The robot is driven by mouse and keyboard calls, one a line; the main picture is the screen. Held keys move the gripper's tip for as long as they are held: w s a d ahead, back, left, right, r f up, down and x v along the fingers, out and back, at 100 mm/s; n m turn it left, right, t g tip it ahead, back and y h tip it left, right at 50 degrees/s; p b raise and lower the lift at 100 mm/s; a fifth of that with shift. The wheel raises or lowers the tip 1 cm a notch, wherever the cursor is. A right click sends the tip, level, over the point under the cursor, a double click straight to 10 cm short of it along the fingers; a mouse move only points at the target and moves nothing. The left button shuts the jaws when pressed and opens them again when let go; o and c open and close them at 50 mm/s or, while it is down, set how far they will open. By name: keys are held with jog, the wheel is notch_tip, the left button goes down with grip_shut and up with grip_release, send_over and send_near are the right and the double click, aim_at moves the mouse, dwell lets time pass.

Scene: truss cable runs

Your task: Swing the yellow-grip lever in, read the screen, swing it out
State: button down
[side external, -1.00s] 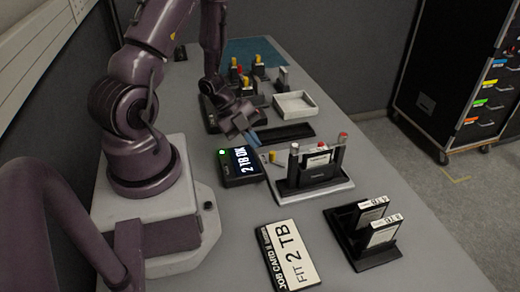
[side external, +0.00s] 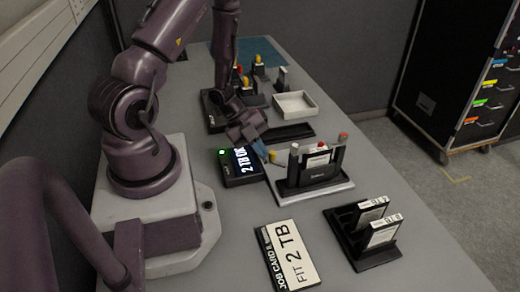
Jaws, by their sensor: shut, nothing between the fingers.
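The dock (side external: 335,188) is a pale base with a black holder. A labelled drive (side external: 318,160) stands upright in the holder, between a grey-topped post and a red-topped post. The yellow-grip lever (side external: 272,157) shows small at the dock's left end. My gripper (side external: 261,154) is shut and empty, with its bluish fingertips right beside the yellow grip. I cannot tell whether they touch it. The screen (side external: 241,166) is left of the dock. It reads "2 TB OK", and a green light is lit on its box.
A job card (side external: 287,254) reading "FIT 2 TB" lies in front. A black rack (side external: 362,232) with two drives stands to its right. A white tray (side external: 295,104), a black strip and several coloured-top parts are behind. The front right table is clear.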

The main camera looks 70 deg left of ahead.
aim_at(275, 161)
jog(key=shift+w+a+m+g+h, duration=0.2)
jog(key=shift+a+m+g+h, duration=0.1)
jog(key=shift+m, duration=0.3)
jog(key=shift+w+a+m+g+h, duration=0.3)
jog(key=shift+w+m, duration=0.05)
jog(key=shift+m, duration=0.35)
jog(key=m+g, duration=0.1)
jog(key=w+m+g, duration=0.1)
jog(key=m, duration=0.1)
jog(key=w+a+m+h, duration=0.1)
jog(key=shift+m+g, duration=0.3)
jog(key=shift+g, duration=0.1)
jog(key=w+m+g, duration=0.2)
jog(key=m, duration=0.1)
jog(key=shift+a+m, duration=0.2)
jog(key=shift+m, duration=0.1)
jog(key=w+m+g, duration=0.1)
jog(key=m+g, duration=0.1)
jog(key=m, duration=0.1)
jog(key=shift+w+d, duration=0.1)
jog(key=shift+w, duration=0.25)
jog(key=shift+w+a, duration=0.4)
jog(key=shift+a, duration=0.3)
